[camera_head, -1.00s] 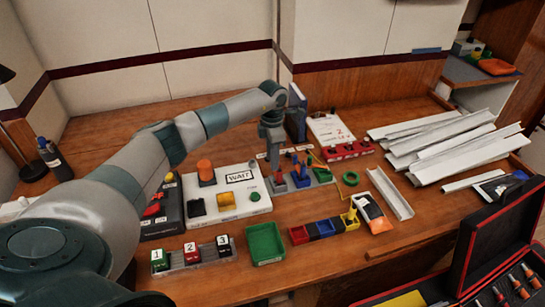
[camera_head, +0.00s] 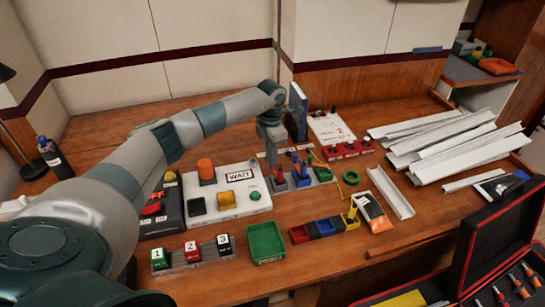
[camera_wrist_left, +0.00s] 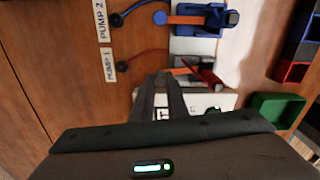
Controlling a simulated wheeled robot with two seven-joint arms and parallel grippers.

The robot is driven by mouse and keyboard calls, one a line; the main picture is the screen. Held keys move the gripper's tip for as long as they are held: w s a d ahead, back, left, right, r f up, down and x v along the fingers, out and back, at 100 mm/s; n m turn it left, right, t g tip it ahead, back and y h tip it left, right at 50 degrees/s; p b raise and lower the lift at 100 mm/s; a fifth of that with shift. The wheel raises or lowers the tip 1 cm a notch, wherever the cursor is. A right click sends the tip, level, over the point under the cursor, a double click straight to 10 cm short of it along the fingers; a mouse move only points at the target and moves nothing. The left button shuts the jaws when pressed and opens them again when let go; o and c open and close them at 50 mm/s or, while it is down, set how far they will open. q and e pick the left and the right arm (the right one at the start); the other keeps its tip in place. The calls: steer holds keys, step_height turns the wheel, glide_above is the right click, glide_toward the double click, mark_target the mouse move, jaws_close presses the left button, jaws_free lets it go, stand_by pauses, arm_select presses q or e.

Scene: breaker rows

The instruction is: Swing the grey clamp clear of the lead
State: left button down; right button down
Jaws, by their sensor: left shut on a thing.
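My left gripper (camera_head: 272,150) reaches down at the back of a grey rail with red, blue and green switch units. In the left wrist view its fingers (camera_wrist_left: 163,78) are close together beside the red unit (camera_wrist_left: 210,74). They are shut on a small part there, which I take to be the grey clamp; the fingers mostly hide it. My right gripper is not in view.
A white WAIT box (camera_head: 228,203) stands left of the rail, and a green tray (camera_head: 265,241) lies in front. Pale metal channels (camera_head: 450,145) are piled farther right.

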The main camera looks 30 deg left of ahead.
arm_select(q)
steer(key=n, duration=0.2)
steer(key=shift+s+a+n, duration=0.2)
steer(key=shift+s+n, duration=0.1)
steer(key=shift+s, duration=0.1)
steer(key=shift+s+n, duration=0.25)
steer(key=shift+n, duration=0.65)
steer(key=n, duration=0.1)
steer(key=s+n+p, duration=0.1)
steer(key=n, duration=0.1)
steer(key=shift+s, duration=0.1)
steer(key=shift+s+n, duration=0.3)
steer(key=shift+n, duration=1.2)
steer(key=shift+s, duration=0.1)
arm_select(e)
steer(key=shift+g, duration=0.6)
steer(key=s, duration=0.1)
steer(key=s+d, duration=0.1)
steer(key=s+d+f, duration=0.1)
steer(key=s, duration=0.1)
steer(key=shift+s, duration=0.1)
arm_select(q)
steer(key=shift+d, duration=0.1)
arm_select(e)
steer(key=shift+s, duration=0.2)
